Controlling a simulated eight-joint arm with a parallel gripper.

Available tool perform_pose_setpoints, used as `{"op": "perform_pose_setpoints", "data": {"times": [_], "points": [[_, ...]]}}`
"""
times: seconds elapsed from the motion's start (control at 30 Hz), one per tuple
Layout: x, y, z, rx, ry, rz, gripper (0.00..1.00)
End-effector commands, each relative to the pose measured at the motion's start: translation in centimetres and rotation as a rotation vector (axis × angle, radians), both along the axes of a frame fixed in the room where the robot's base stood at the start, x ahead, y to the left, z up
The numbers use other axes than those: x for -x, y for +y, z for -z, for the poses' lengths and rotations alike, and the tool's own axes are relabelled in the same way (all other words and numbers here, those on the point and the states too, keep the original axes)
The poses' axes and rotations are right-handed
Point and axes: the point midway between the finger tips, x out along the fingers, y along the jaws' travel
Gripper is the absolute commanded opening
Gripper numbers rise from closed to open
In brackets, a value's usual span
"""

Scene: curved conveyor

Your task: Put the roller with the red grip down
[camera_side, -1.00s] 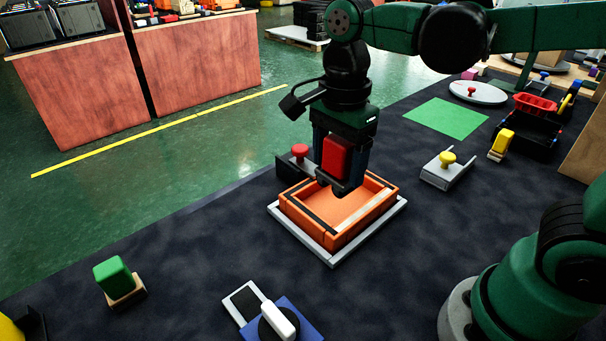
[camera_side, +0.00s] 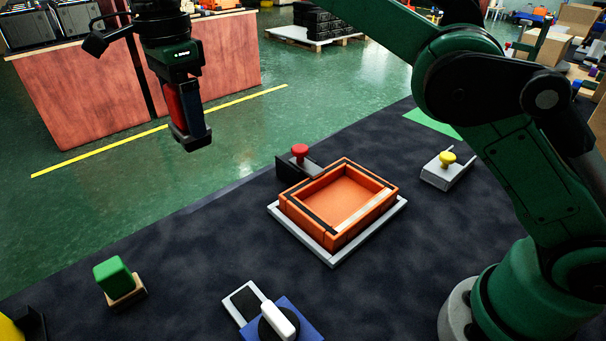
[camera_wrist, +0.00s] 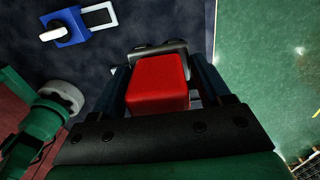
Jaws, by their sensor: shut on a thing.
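My gripper (camera_side: 190,138) is shut on the red grip of the roller (camera_side: 175,104), high at the upper left in the side view. In the wrist view the red grip (camera_wrist: 158,84) sits between the two fingers of my gripper (camera_wrist: 165,75). A grey part of the roller shows just beyond the grip. In the side view the roller is mostly hidden by the fingers. It is held in the air, apart from the tray and the table.
An orange tray (camera_side: 290,208) on a grey base stands mid-table. A red knob (camera_side: 299,150) is behind it, a yellow knob (camera_side: 447,158) to its right. A green block (camera_side: 113,276) stands at left, a blue switch with white handle (camera_side: 281,322) in front. Dark table between them is clear.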

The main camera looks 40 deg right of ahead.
Motion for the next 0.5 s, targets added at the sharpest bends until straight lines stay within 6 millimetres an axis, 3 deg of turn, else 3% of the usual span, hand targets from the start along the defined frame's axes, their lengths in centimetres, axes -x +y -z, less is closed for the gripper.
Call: {"op": "perform_pose_setpoints", "data": {"times": [0.23, 0.5], "points": [[0.1, 0.0, 3.3, 0.000, 0.000, 0.000, 0.04], [0.0, 0.0, 9.9, 0.000, 0.000, 0.000, 0.04]]}}
